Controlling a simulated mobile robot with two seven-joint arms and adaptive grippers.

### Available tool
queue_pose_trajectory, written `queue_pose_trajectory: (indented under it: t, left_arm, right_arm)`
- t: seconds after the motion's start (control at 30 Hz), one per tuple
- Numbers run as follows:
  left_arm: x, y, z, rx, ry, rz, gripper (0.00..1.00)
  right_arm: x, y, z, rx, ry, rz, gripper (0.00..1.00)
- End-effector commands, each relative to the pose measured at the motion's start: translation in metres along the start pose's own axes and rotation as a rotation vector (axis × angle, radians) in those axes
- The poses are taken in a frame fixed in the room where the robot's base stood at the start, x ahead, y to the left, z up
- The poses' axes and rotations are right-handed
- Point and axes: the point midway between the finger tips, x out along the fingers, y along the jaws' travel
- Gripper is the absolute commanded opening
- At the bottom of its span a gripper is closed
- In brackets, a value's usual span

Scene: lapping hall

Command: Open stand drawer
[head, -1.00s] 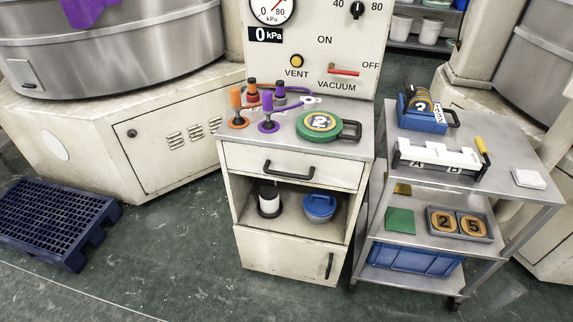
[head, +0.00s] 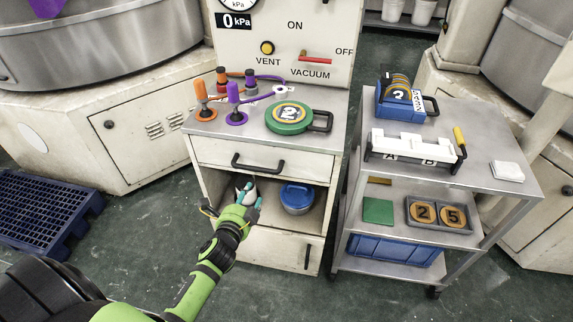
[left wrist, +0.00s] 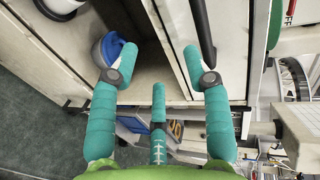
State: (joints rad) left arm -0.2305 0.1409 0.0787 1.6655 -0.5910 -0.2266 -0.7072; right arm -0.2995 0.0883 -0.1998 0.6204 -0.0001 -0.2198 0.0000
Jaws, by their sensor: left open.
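The stand drawer (head: 310,167) is a pale front panel below the stand's metal top, and it looks shut. Its black bar handle (head: 258,167) runs across the panel, and a dark bar that looks like this handle (left wrist: 204,35) shows in the left wrist view near the right fingertip. My left gripper (head: 232,205), with teal fingers, is open and empty. It is in front of the open shelf, below the handle and apart from it. In the left wrist view my left gripper (left wrist: 160,65) has its fingers spread. My right gripper is not in view.
The shelf holds a blue-lidded pot (head: 297,197) and a white item (head: 247,192) partly hidden by my gripper. A lower door (head: 285,250) is beneath. A metal cart (head: 480,150) stands close on the right, a blue pallet (head: 40,215) on the left floor.

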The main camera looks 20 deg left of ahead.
Motion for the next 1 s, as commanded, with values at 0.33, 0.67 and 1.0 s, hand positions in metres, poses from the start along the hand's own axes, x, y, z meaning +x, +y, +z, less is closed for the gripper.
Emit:
queue_pose_trajectory:
  t: [0.33, 0.67, 1.0]
  left_arm:
    - [0.022, -0.045, 0.002, 0.083, -0.009, -0.088, 0.49]
    - [0.064, -0.047, 0.002, 0.08, -0.008, -0.085, 0.49]
    - [0.069, -0.047, 0.002, 0.079, -0.007, -0.084, 0.49]
  right_arm:
    - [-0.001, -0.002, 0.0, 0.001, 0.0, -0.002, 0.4]
    - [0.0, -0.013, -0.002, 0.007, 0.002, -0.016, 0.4]
    - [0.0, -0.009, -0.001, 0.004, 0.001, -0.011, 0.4]
